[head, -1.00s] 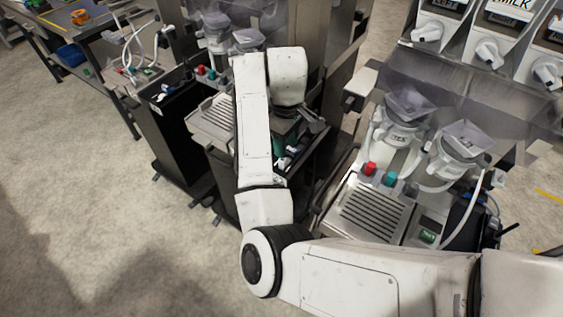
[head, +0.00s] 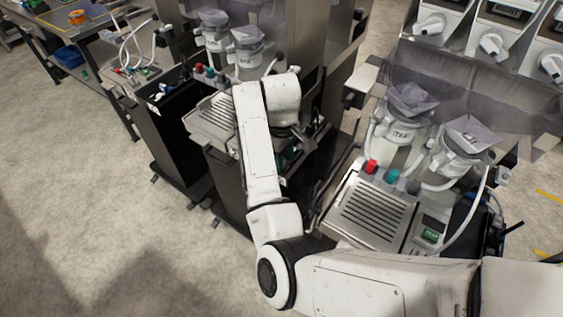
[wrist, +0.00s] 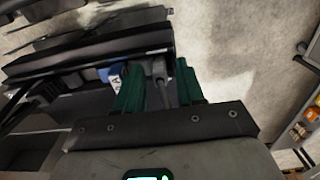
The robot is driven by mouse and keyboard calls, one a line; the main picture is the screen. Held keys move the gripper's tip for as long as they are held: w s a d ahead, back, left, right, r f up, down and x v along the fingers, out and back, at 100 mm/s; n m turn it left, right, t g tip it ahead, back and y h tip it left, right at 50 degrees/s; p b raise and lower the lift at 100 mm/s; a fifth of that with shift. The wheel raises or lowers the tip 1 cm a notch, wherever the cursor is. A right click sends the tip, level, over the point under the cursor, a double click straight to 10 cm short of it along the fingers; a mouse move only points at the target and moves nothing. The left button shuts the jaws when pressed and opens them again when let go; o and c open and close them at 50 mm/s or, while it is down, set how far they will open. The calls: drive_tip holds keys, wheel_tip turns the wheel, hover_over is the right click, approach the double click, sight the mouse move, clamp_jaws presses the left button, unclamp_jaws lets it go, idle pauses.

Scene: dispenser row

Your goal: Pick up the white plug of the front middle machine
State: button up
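My gripper (wrist: 160,92) has green fingers and is open in the wrist view. A pale grey-white plug (wrist: 158,69) with its stem stands between the fingers, near a dark bar-shaped edge (wrist: 90,52). Gaps show on both sides of it, so the fingers do not appear to close on it. A blue plug with a white label (wrist: 116,74) lies just left of the left finger. In the head view the front middle machine (head: 213,112) is partly covered by my arm. There my gripper is mostly hidden and the plug cannot be made out.
Another dispenser (head: 372,211) with a slotted tray and red, teal and grey buttons stands on the right. A workbench (head: 95,25) with a blue bin (head: 69,54) is at the upper left. Open floor (head: 80,190) lies at the lower left.

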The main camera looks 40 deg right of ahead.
clamp_jaws()
drive_tip(key=shift+r, duration=0.1)
idle(0.4)
drive_tip(key=shift+r, duration=0.55)
wheel_tip(320, 180, up, 2)
drive_tip(key=shift+r+b, duration=0.1)
drive_tip(key=shift+b, duration=0.2)
drive_tip(key=s+a+r+p, duration=0.4)
drive_tip(key=s+a+r, duration=0.5)
drive_tip(key=s, duration=0.1)
drive_tip(key=shift+s+r, duration=0.25)
drive_tip(key=shift+s, duration=0.1)
drive_tip(key=shift+r, duration=1.05)
